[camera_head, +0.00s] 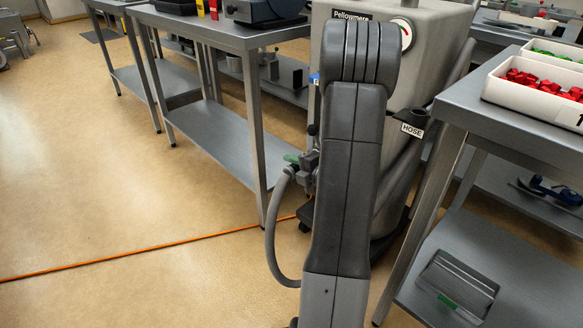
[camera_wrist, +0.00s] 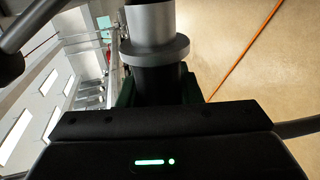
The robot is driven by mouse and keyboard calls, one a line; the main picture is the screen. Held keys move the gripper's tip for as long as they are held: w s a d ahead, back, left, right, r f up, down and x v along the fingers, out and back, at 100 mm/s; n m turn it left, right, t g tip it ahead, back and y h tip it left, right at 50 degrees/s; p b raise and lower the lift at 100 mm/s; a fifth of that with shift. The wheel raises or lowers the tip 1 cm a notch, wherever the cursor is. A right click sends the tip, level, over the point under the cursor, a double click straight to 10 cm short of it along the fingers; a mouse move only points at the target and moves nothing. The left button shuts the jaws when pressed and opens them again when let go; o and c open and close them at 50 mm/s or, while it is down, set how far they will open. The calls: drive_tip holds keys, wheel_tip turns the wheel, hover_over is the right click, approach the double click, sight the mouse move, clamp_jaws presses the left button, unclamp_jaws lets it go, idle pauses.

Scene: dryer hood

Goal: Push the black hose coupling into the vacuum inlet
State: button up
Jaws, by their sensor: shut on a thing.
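The black hose coupling (camera_wrist: 158,84) is between the dark green finger pads of my gripper (camera_wrist: 160,92) in the wrist view. My gripper is shut on it. Just beyond it, in line with it, is a grey flanged collar with a pale metal tube (camera_wrist: 152,24); this may be the vacuum inlet. The coupling's far end meets or overlaps the collar in the picture; I cannot tell whether it is inside. In the head view my arm hides most of this spot. A grey hose (camera_head: 270,240) loops down at its left, below a small green part (camera_head: 291,158).
The grey Pellowmere machine (camera_head: 430,35) stands behind my arm, with a gauge and a black funnel-shaped holder (camera_head: 411,117) labelled HOSE. Steel tables stand left (camera_head: 215,30) and right (camera_head: 460,105). An orange cable (camera_head: 130,261) crosses the floor. Open floor lies at the left.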

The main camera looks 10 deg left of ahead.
drive_tip(key=shift+w+d, duration=0.8)
drive_tip(key=shift+w, duration=0.35)
drive_tip(key=o, duration=1.2)
drive_tip(key=p+v, duration=0.3)
drive_tip(key=v, duration=1.1)
drive_tip(key=shift+p, duration=0.3)
drive_tip(key=shift+w+a+f, duration=0.1)
drive_tip(key=shift+w+a, duration=0.05)
drive_tip(key=b+x, duration=0.3)
drive_tip(key=x, duration=1)
drive_tip(key=shift+w+a+b, duration=0.1)
drive_tip(key=shift+a+b, duration=0.2)
